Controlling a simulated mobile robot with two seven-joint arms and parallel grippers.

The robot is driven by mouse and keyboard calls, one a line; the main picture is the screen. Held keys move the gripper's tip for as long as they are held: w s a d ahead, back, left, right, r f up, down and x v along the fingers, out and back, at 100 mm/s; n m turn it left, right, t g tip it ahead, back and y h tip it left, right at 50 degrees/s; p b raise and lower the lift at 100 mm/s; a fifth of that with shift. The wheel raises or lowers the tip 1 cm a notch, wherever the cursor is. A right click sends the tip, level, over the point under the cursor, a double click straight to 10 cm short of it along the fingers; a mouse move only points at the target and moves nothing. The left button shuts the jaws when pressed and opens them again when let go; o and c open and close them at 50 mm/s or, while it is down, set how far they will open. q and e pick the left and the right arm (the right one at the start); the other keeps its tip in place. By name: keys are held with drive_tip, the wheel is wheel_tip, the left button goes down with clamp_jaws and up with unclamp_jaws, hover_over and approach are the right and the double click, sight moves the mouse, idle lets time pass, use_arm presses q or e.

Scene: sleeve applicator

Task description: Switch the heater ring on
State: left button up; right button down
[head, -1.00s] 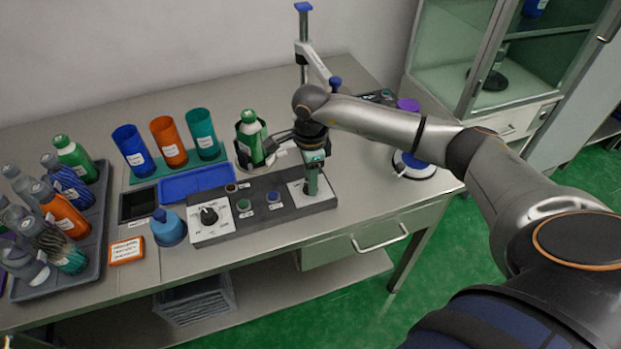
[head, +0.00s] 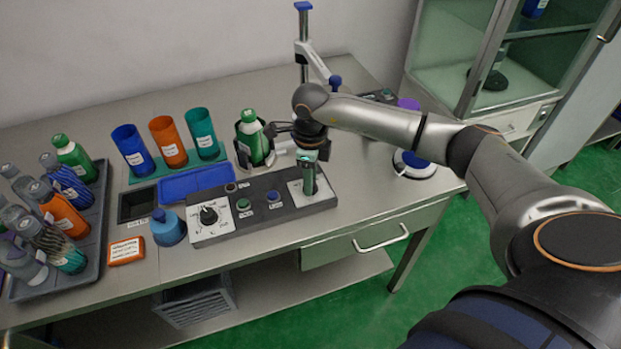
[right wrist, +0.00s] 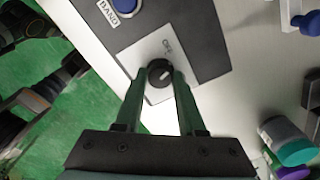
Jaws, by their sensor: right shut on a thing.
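A dark control panel (head: 262,223) lies near the front of the bench. At its right end is a pale plate (head: 323,195) with a small black rotary knob (right wrist: 160,72). Lettering that looks like "OFF" shows beside the knob in the right wrist view. My right gripper (head: 309,190) points down over this plate. In the right wrist view its two green fingers (right wrist: 158,78) are shut on the knob, one on each side. A pale mark shows on the knob's top. The head view hides the knob behind the fingers. My left gripper is out of view.
A larger dial (head: 208,215) and coloured buttons share the panel. A green bottle (head: 249,124) stands in a dark holder behind it. A blue squat bottle (head: 168,230) stands to the left. A post stand (head: 303,45) rises behind my right wrist.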

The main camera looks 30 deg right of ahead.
drive_tip(key=m, duration=0.6)
drive_tip(key=shift+m, duration=0.3)
drive_tip(key=m+p, duration=0.1)
drive_tip(key=m, duration=0.4)
drive_tip(key=shift+m, duration=0.4)
drive_tip(key=c, duration=0.5)
unclamp_jaws()
wheel_tip(320, 180, up, 13)
drive_tip(key=shift+f+b, duration=0.2)
drive_tip(key=shift+b, duration=0.1)
